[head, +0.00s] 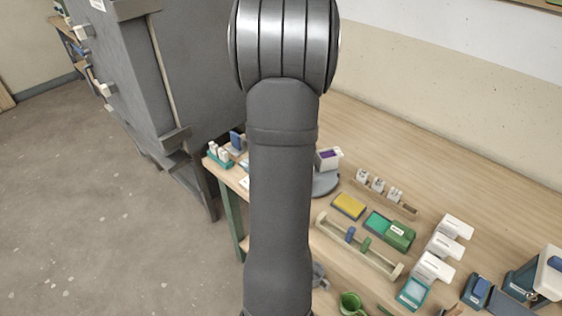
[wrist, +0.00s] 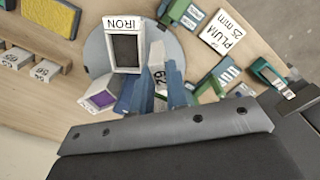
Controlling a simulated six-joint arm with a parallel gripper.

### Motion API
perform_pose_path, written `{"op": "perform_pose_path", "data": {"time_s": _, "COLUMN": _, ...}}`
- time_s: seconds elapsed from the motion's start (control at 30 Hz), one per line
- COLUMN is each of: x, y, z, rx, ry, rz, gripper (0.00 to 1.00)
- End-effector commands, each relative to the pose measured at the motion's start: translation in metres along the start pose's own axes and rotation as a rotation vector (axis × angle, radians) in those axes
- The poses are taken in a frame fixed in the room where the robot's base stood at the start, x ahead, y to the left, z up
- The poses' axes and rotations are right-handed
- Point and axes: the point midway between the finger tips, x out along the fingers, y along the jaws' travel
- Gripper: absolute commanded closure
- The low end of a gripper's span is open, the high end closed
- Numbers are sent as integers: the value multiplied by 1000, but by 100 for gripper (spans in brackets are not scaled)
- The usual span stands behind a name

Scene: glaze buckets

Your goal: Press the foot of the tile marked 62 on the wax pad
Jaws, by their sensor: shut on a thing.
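My gripper (wrist: 154,92) is shut on a pale tile (wrist: 158,76) marked 62, which reads turned in the wrist view. The tile stands between the blue fingers, beside a white bucket labelled IRON (wrist: 110,24) with dark glaze. Its foot is not clearly visible. In the head view my arm hides the gripper and tile. A yellow pad (head: 349,206) in a dark tray lies on the bench; part of it shows in the wrist view (wrist: 38,14). A green pad (head: 378,222) lies beside it. No label shows which is the wax pad. The held tile is apart from the yellow pad.
The IRON bucket stands on a grey disc (wrist: 94,54). A white bucket of purple glaze (wrist: 100,97) is close to the fingers. A PLUM 25 mm card (wrist: 222,32) lies nearby. The bench's back is clear.

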Motion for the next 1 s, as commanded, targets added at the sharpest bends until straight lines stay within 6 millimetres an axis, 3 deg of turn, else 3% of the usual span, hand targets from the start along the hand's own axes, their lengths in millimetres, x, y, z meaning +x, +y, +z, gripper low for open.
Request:
{"op": "perform_pose_path", "data": {"time_s": 0.1, "x": -20, "y": 36, "z": 17, "rx": 2, "ry": 1, "rz": 0, "gripper": 100}}
{"op": "perform_pose_path", "data": {"time_s": 0.37, "x": -10, "y": 109, "z": 51, "rx": 253, "ry": -2, "rz": 0, "gripper": 100}}
{"op": "perform_pose_path", "data": {"time_s": 0.7, "x": 2, "y": 205, "z": 123, "rx": 627, "ry": -1, "rz": 0, "gripper": 100}}
{"op": "perform_pose_path", "data": {"time_s": 1.0, "x": 7, "y": 244, "z": 167, "rx": 815, "ry": -1, "rz": 0, "gripper": 100}}
